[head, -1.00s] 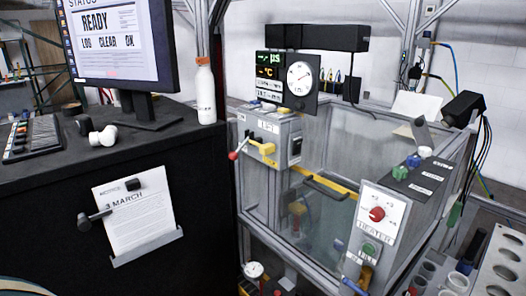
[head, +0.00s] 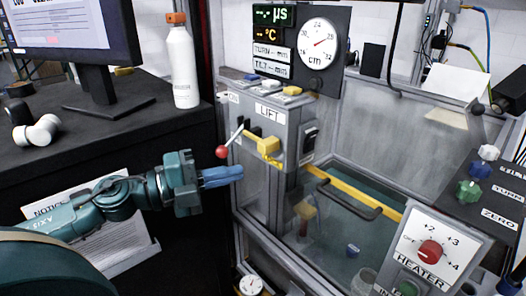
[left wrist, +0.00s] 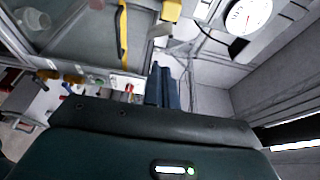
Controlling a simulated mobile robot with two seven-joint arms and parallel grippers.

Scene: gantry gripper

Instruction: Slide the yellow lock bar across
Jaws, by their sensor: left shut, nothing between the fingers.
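A yellow bar-like piece (head: 268,147) sticks out from the front of the grey LIFT box (head: 272,122), beside a lever with a red knob (head: 222,152). A longer yellow strip (head: 345,187) with a dark handle runs along the tank's edge. My left gripper (head: 238,174) is shut and empty, its blue fingers pointing right, below the red knob and lower left of the yellow piece, apparently apart from both. In the left wrist view its fingers (left wrist: 162,82) show near a yellow part (left wrist: 171,10) at the top and the yellow strip (left wrist: 123,35). My right gripper is out of view.
The black desk (head: 110,130) with monitor and white bottle (head: 182,65) stands left of the tank frame. The HEATER panel (head: 428,250) with its red knob is at the lower right. A round dial (head: 318,42) hangs above the LIFT box. Open space lies in front of the box.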

